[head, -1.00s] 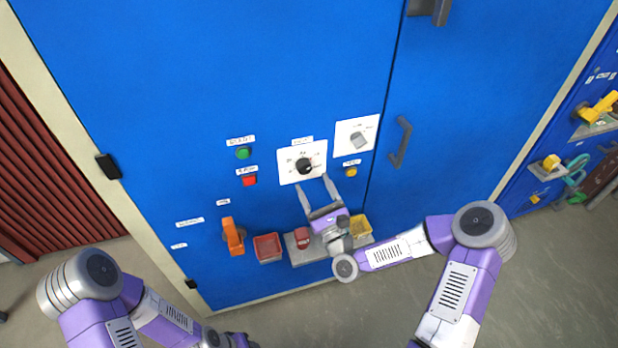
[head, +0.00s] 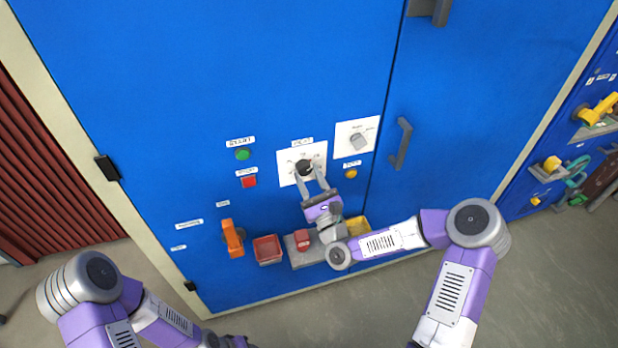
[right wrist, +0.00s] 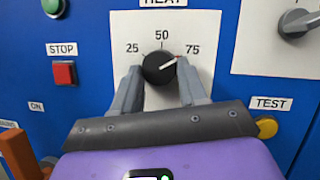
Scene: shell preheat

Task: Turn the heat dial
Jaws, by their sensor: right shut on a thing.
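The heat dial (head: 304,167) is a round black knob on a white plate on the blue cabinet front. In the right wrist view the dial (right wrist: 159,67) has marks 25, 50 and 75 under the label HEAT. Its pointer line aims up and right, close to a red mark just before 75. My right gripper (head: 309,174) has its two grey fingers on either side of the dial, shut on it; they also show in the right wrist view (right wrist: 160,85). My left arm is at the lower left, its gripper at the bottom edge, too cut off to judge.
A grey knob (head: 358,141) on another white plate is up and right of the dial. The green button (head: 242,154), red STOP button (head: 249,181) and yellow TEST button (head: 351,174) are near. An orange handle (head: 232,237) and a red bin (head: 267,249) sit below. A door handle (head: 401,143) stands out right.

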